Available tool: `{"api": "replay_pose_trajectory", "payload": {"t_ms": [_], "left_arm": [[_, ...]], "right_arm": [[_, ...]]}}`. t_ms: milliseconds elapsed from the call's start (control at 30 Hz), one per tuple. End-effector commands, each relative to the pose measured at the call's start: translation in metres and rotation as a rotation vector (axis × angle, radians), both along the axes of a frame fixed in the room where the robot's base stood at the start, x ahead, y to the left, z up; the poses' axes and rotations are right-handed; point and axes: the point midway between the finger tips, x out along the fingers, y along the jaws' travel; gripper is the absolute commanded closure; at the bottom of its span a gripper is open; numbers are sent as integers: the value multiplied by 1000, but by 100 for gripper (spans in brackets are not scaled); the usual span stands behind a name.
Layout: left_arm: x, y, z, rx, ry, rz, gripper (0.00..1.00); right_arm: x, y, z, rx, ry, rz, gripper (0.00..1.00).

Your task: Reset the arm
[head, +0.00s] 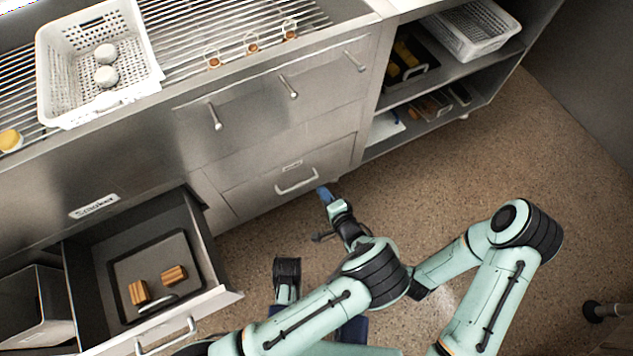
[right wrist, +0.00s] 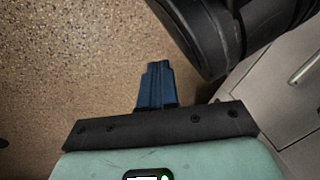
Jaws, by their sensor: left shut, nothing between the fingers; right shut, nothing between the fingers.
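My left gripper (head: 325,193) has its blue fingers shut and empty. It hangs over the floor in the head view, in front of the cabinet's lower drawer. My left arm (head: 310,315) comes in from the left and bends at a black joint. My right arm (head: 490,295) comes in from the lower right, and its forearm passes behind the left elbow. I cannot clearly make out the right gripper in the head view. In the right wrist view the right gripper (right wrist: 156,72) is shut, with its blue fingers together over speckled floor and nothing between them.
A drawer (head: 215,297) stands open at the lower left, with a tray (head: 190,245) holding two brown-striped blocks. Open shelves (head: 450,75) stand at the upper right.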

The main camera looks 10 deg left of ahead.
Motion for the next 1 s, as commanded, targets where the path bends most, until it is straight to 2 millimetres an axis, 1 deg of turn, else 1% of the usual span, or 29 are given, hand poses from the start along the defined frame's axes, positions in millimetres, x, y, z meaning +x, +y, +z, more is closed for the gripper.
{"api": "replay_pose_trajectory", "payload": {"t_ms": [100,367,467,567,600,667,700,800,867,900,967,1000], "left_arm": [[-6,-3,2,1,1,0,100],[-7,-4,3,1,1,0,100],[-7,-4,18,1,-4,-1,100],[-8,-4,51,1,-15,-1,100],[-8,-4,69,0,-21,0,100],[-6,-4,97,0,-30,0,100],[-5,-4,115,1,-36,0,100],[-1,-4,155,0,-47,0,100],[2,-4,177,1,-53,0,100],[5,-4,190,1,-57,0,100],[10,-4,211,0,-64,0,100],[14,-4,225,1,-70,0,100]], "right_arm": [[4,1,4,0,-13,1,100],[4,1,5,1,-13,2,100],[-1,4,17,7,-3,6,100],[-14,10,45,23,23,19,100],[-20,13,60,31,36,25,100],[-29,18,84,45,61,37,100],[-36,22,100,56,80,45,100],[-50,31,134,80,126,66,100],[-58,36,153,95,153,78,100],[-63,40,165,104,173,86,100],[-68,44,184,117,197,98,100],[-71,47,196,125,212,106,100]]}}
